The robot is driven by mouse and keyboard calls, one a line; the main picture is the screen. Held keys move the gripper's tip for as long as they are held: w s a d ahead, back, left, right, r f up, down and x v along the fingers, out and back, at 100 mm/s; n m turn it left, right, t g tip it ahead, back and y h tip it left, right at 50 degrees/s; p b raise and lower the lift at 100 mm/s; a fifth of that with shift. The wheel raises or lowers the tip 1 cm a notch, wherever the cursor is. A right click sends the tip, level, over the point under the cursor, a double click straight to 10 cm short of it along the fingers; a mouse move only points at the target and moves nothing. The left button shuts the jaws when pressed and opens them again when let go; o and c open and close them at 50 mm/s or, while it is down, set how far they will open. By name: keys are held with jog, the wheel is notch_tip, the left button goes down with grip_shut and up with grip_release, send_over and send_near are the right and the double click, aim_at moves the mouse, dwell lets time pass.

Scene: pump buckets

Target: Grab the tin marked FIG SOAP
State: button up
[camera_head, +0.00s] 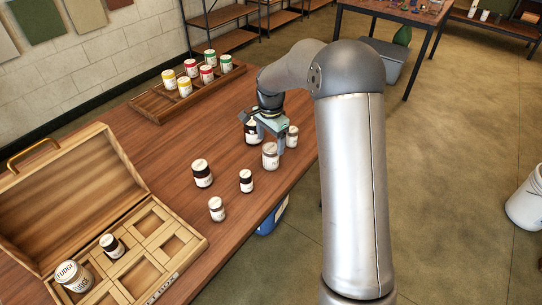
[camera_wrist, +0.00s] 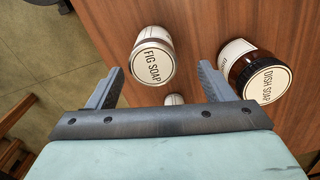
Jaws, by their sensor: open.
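The FIG SOAP tin (camera_wrist: 153,57) is white with a labelled pale lid. In the wrist view it stands on the table ahead of my gripper (camera_wrist: 160,71), lying between the two spread fingertips in the picture. My gripper is open and holds nothing. In the head view my gripper (camera_head: 268,128) points down at a cluster of containers. The white one at its front (camera_head: 270,157) appears to be the FIG SOAP tin, though its label is unreadable there. Whether the fingers reach around it or stay above it, I cannot tell.
A brown DISH SOAP jar (camera_wrist: 262,80) stands close right in the wrist view. A small pale container (camera_wrist: 174,99) is mostly hidden behind my gripper. Several jars stand nearer the open wooden case (camera_head: 187,253). A wooden tray (camera_head: 150,110) holds coloured tins. The table edge is close.

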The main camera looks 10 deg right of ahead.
aim_at(272, 147)
jog(key=f, duration=0.2)
jog(key=f+p, duration=0.1)
jog(key=f, duration=0.1)
jog(key=shift+s+d+f, duration=0.1)
jog(key=shift+s+d, duration=0.05)
jog(key=shift+s, duration=0.2)
jog(key=shift+f, duration=0.55)
jog(key=c, duration=1.1)
